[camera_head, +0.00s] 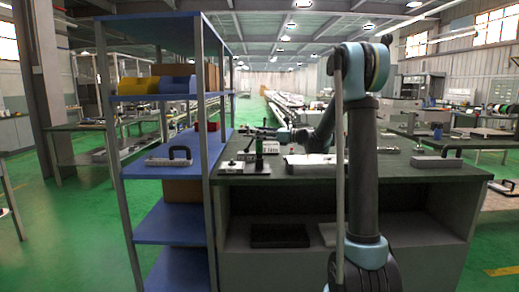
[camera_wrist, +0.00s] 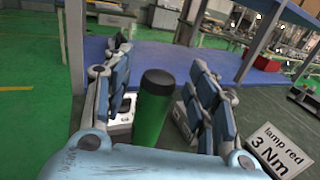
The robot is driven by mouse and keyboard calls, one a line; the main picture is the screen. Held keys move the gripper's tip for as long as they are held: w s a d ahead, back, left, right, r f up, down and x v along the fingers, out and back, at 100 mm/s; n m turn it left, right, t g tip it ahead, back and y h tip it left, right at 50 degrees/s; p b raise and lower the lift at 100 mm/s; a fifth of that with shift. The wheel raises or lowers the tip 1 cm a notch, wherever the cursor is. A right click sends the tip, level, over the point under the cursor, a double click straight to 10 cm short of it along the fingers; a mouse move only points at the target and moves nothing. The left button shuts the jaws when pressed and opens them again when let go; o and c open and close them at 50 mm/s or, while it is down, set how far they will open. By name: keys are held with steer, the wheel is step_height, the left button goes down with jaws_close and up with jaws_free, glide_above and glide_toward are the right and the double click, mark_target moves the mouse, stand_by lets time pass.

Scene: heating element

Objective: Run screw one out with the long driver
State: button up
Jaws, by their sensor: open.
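A driver with an upright green handle and dark cap (camera_wrist: 152,105) stands between the two fingers of my gripper (camera_wrist: 158,100) in the wrist view. The fingers are open, one on each side, with gaps to the handle. In the head view the green handle (camera_head: 258,148) stands near the bench's left end, with my gripper (camera_head: 262,133) at its top. A label reading "lamp red 3 Nm" (camera_wrist: 277,150) lies beside it. The driver's lower end is hidden in the wrist view. I cannot make out screw one or tell whether this driver is the long one.
The dark-topped bench (camera_head: 400,178) carries a pale flat piece (camera_head: 312,160) and a grey plate with a black handle (camera_head: 437,162). A blue shelf rack (camera_head: 160,171) stands close on the left, with an upright near my gripper. My arm crosses the bench's middle.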

steer(key=shift+w+a, duration=0.15)
steer(key=shift+a, duration=0.35)
jaws_close()
